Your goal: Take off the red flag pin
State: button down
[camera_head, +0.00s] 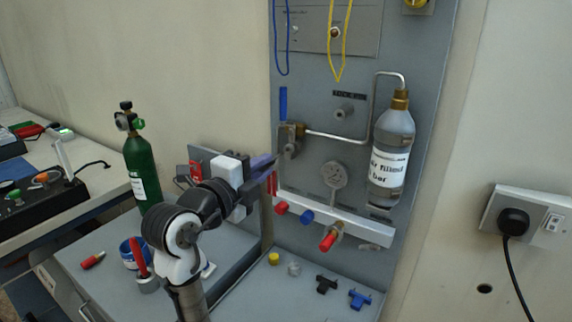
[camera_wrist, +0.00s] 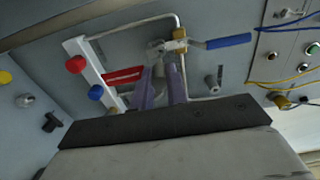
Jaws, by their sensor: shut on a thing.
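The red flag pin (camera_wrist: 122,77) shows in the wrist view as a red strip beside my purple fingertips. In the head view the red flag (camera_head: 272,183) hangs at the fingertips, in front of the panel's left edge. My gripper (camera_head: 265,163) is shut on the pin. In the wrist view, my gripper (camera_wrist: 162,78) reaches toward a grey fitting behind the fingers. The fingers hide the pin's inner end, so I cannot tell whether it still sits in a hole. A brass valve (camera_head: 292,135) with a blue lever (camera_head: 283,104) is just above and right of my gripper.
A white manifold bar (camera_head: 345,227) with red and blue knobs lies close below the fingers. A labelled bottle (camera_head: 392,150) and bent metal pipe are on the panel. A green cylinder (camera_head: 142,168) stands left of my arm. Several small fittings lie on the shelf below.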

jog(key=shift+v, duration=1.1)
